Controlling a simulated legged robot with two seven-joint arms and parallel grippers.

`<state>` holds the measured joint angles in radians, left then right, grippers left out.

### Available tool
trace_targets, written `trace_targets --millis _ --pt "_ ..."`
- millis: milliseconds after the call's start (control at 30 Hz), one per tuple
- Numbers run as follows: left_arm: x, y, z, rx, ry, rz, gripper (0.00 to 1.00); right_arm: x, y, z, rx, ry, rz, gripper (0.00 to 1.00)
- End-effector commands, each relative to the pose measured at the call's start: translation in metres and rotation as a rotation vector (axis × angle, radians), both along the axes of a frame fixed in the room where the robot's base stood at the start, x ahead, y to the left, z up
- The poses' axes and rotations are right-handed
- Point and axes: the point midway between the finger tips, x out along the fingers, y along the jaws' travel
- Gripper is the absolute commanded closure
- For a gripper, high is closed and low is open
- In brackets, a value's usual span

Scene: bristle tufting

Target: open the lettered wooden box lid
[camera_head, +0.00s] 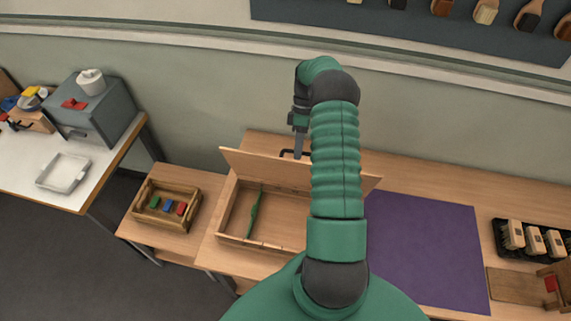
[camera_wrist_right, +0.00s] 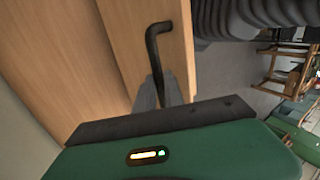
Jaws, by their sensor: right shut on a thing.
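The wooden box (camera_head: 226,205) stands on the bench with its lid (camera_head: 250,163) raised along the back, so the inside shows. A black bent handle (camera_head: 287,153) is on the lid; it also shows in the right wrist view (camera_wrist_right: 156,38). My right gripper (camera_head: 299,150) is shut on the handle, its grey fingers around the bar in the wrist view. A slim green object (camera_head: 254,214) lies inside the box. My right arm hides the box's right part. I cannot see any lettering on the lid. My left gripper is not in view.
A small wooden crate (camera_head: 143,211) with coloured blocks stands left of the box. A purple mat (camera_head: 425,250) lies to the right, then a black tray (camera_head: 499,243) with brushes. The wall is close behind the bench. A grey machine (camera_head: 100,118) stands on the left table.

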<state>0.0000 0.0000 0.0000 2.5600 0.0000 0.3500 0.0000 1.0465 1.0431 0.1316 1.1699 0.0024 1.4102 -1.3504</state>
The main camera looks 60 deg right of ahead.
Motion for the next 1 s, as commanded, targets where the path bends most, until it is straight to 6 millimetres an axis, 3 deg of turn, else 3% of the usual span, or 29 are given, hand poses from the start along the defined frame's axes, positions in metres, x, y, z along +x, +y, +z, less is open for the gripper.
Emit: trace_targets --millis 333,367,533,1000 --pt "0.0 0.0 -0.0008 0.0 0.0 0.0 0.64 0.0 0.0005 -0.003 0.002 -0.002 0.002 1.0" --pt "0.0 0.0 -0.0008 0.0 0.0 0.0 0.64 0.0 0.0003 -0.0031 0.002 -0.002 0.002 0.86" --pt "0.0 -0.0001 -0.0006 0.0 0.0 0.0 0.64 -0.0009 -0.0005 -0.0023 0.001 0.0 0.002 0.66" --pt "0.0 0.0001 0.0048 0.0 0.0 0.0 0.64 0.0012 0.0025 0.0055 -0.001 0.002 0.002 0.66"
